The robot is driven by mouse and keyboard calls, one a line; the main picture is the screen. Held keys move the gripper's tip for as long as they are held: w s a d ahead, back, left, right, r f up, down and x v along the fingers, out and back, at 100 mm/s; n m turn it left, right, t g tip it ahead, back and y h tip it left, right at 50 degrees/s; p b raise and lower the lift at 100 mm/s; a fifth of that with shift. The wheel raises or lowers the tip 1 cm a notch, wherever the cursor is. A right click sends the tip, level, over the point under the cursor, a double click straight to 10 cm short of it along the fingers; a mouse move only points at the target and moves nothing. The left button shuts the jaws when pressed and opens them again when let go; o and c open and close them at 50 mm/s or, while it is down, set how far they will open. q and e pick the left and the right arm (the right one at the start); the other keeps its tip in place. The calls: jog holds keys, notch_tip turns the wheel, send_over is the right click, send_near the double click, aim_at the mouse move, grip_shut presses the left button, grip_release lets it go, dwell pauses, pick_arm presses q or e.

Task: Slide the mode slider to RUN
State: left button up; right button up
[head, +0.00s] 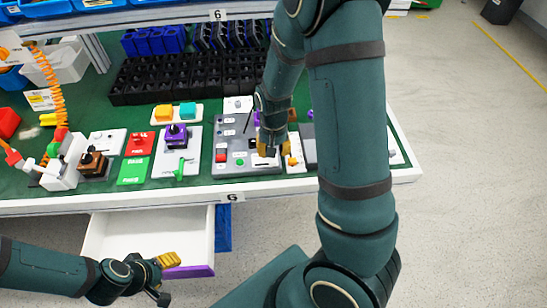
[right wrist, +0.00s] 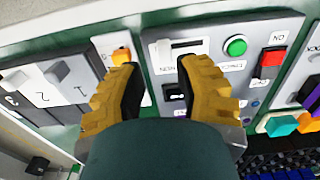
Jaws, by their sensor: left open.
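The grey control panel (head: 228,170) lies on the green table. In the right wrist view, a white plate on it has a dark slot with a pale slider knob (right wrist: 163,50) at the slot's left end; its small lettering is upside down and I cannot read it surely. My right gripper (head: 272,148) hangs over the panel's right part, hiding some of it. In the right wrist view its yellow fingers (right wrist: 158,88) are apart on either side of the slider area, with nothing held. I cannot tell whether they touch the panel. My left gripper (head: 168,278) is open and empty by the drawer.
A green button (right wrist: 236,46) and a red switch (right wrist: 271,60) sit on the panel. A purple rotary switch (head: 176,136) stands on the plate to its left. Black bins (head: 180,78) stand behind. A white drawer (head: 140,232) is pulled out below the table.

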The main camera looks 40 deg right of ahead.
aim_at(274, 161)
notch_tip(274, 161, up, 6)
jog(key=shift+r, duration=0.15)
dwell(0.6)
jog(key=a+f+n, duration=0.1)
jog(key=a+f, duration=0.2)
jog(key=f, duration=0.1)
jog(key=s+a+f+n+y, duration=0.1)
jog(key=a+f, duration=0.3)
jog(key=s+a+f+n, duration=0.1)
jog(key=a+f, duration=0.2)
jog(key=f, duration=0.1)
jog(key=shift+a+f+t, duration=0.15)
jog(key=shift+a+t, duration=0.15)
jog(key=shift+a, duration=0.1)
jog(key=s+a+f+y, duration=0.1)
jog(key=s+a+f, duration=0.1)
jog(key=a, duration=0.3)
jog(key=s+a+f+n+t+y, duration=0.1)
jog(key=s+a+f, duration=0.2)
jog(key=a, duration=0.2)
jog(key=shift+s+a+f+n+y, duration=0.15)
jog(key=shift+f+n+y, duration=0.15)
jog(key=shift+y, duration=0.1)
